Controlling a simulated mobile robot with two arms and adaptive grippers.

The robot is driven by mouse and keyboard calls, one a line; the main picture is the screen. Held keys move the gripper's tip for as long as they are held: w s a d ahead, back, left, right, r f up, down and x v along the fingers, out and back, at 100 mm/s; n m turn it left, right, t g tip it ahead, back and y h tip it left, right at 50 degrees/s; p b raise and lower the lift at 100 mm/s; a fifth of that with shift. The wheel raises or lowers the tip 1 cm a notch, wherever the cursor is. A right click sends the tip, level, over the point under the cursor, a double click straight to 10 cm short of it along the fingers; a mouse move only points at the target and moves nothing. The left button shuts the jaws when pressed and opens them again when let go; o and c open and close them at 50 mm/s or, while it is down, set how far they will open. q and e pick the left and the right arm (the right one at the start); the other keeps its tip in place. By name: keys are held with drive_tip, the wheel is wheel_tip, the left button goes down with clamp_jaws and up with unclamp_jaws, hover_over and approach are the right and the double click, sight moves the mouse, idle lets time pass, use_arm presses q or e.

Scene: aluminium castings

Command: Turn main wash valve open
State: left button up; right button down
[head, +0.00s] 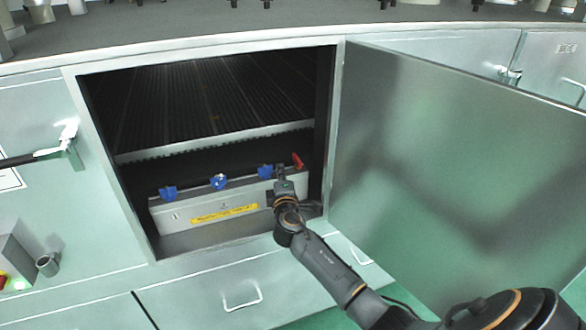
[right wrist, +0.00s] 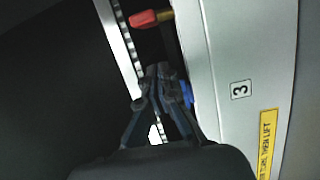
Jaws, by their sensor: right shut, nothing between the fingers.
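A red-handled valve (head: 297,160) stands at the right end of the grey box (head: 165,214) inside the open cabinet. Its red handle also shows at the top of the right wrist view (right wrist: 150,18). I cannot tell which valve is the main wash valve. My right gripper (head: 281,169) is shut and empty. In the right wrist view its fingertips (right wrist: 160,72) are just below the red handle, apart from it, and beside a blue knob (right wrist: 187,92) that they partly hide. In the head view this right blue knob (head: 265,171) is just left of the gripper. My left gripper is not in view.
Two more blue knobs, at left (head: 168,193) and middle (head: 219,182), line the box's top edge. A yellow label (head: 225,214) is on its front. The cabinet door (head: 450,160) stands open at right, beside my right arm. A ribbed rack (head: 190,95) lies behind the box.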

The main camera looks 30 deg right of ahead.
sight(301, 166)
drive_tip(key=d, duration=0.2)
drive_tip(key=s+d+p, duration=0.1)
drive_tip(key=shift+s+d, duration=0.2)
drive_tip(key=shift+d, duration=0.15)
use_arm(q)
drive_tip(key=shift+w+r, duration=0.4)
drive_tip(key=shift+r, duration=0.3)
use_arm(e)
drive_tip(key=shift+w, duration=0.1)
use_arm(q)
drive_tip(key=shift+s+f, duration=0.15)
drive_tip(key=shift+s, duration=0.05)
